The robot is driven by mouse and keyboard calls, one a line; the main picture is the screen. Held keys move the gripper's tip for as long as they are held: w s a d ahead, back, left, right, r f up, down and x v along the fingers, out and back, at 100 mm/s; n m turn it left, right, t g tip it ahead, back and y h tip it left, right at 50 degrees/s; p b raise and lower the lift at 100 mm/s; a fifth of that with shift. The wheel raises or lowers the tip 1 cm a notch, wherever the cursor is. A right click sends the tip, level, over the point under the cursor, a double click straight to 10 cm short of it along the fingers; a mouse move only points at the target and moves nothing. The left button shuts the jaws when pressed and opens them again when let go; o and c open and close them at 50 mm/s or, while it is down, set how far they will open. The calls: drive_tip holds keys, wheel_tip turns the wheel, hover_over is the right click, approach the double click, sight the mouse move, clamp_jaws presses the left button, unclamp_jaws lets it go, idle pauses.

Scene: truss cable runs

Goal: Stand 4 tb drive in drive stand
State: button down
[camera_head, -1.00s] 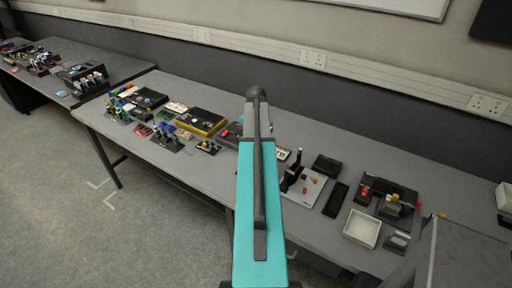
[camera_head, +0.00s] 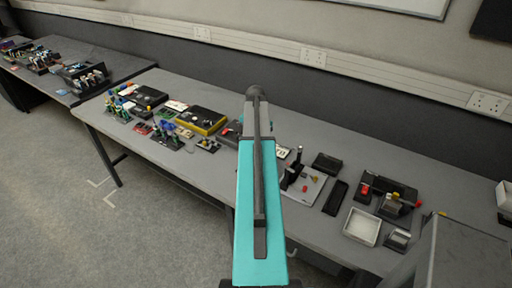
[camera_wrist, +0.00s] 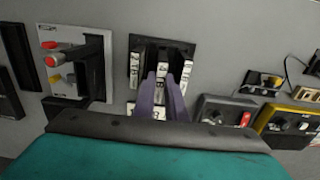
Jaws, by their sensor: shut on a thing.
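The drive stand (camera_wrist: 136,48) is a black plate with several upright white-labelled drives or slots, at the upper middle of the wrist view. My gripper (camera_wrist: 162,82) reaches over it with two purple-grey fingers. The fingers are shut on a narrow pale piece with dark lettering, which I take to be the 4 tb drive (camera_wrist: 161,66). It lies over the middle of the stand; whether it touches the stand I cannot tell. Its lower part and my fingertips are partly hidden. In the head view my teal arm covers the gripper and most of the stand.
A white board with a black lever and red and yellow knobs (camera_wrist: 93,72) stands left of the stand in the wrist view. A grey box with a red switch (camera_wrist: 228,112) and a yellow-edged box (camera_wrist: 290,122) stand at right. A white tray (camera_head: 362,227) is near the table's front edge.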

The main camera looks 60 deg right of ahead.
drive_tip(key=shift+f+b, duration=0.75)
drive_tip(key=shift+f, duration=1.1)
idle(1.7)
drive_tip(key=c, duration=1.4)
unclamp_jaws()
drive_tip(key=shift+r, duration=0.1)
drive_tip(key=shift+r+p, duration=2.05)
drive_tip(key=shift+r, duration=1.6)
